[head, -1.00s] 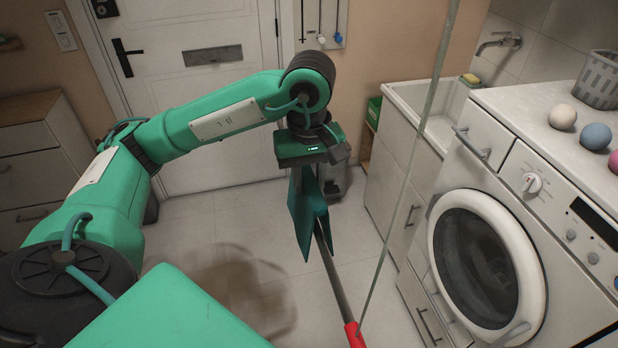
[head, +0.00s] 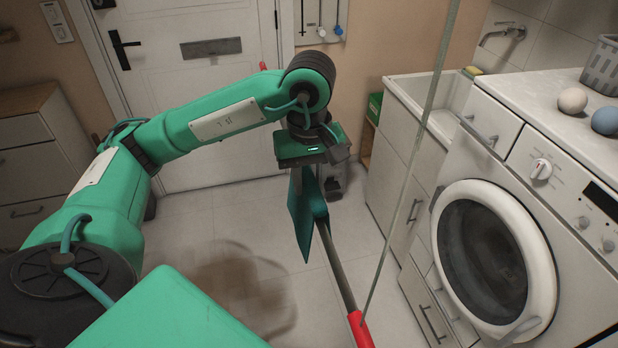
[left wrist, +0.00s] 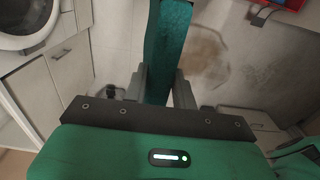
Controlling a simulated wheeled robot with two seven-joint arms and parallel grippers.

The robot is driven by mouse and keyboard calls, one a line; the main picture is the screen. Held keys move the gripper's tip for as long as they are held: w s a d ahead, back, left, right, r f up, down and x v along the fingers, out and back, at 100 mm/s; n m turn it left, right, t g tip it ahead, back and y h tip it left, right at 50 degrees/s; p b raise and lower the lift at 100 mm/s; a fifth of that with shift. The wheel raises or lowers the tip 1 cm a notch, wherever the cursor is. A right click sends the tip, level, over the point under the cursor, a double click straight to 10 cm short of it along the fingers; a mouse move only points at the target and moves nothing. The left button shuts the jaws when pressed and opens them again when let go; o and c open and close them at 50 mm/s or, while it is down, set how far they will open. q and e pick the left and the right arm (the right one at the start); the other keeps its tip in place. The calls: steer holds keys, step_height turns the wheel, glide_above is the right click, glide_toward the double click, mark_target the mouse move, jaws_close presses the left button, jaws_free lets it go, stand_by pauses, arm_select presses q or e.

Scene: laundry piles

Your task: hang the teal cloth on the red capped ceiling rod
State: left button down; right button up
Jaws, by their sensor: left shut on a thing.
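The teal cloth (head: 303,222) hangs down from my left gripper (head: 304,168) in the head view. In the left wrist view, the cloth (left wrist: 167,45) runs between the fingers of my left gripper (left wrist: 160,88), which is shut on it. The grey rod (head: 333,258) slopes from beside the cloth toward me and ends in a red cap (head: 359,328). A small red tip (head: 263,66) shows beyond my arm. The cloth overlaps the rod, but I cannot tell whether it lies over it or beside it. The right gripper is not in view.
A thin pale hanger strand (head: 400,195) runs down to the rod's near end. The washing machine (head: 560,190) and a sink cabinet (head: 395,170) stand at the right. A white door (head: 205,110) is behind my arm. The floor (head: 215,225) below is mostly clear.

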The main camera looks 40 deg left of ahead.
arm_select(q)
steer(key=c, duration=1.1)
jaws_free()
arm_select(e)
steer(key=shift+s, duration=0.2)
arm_select(q)
steer(key=shift+o, duration=0.2)
steer(key=shift+r, duration=0.1)
step_height(320, 180, up, 14)
steer(key=p, duration=0.1)
steer(key=shift+f, duration=0.2)
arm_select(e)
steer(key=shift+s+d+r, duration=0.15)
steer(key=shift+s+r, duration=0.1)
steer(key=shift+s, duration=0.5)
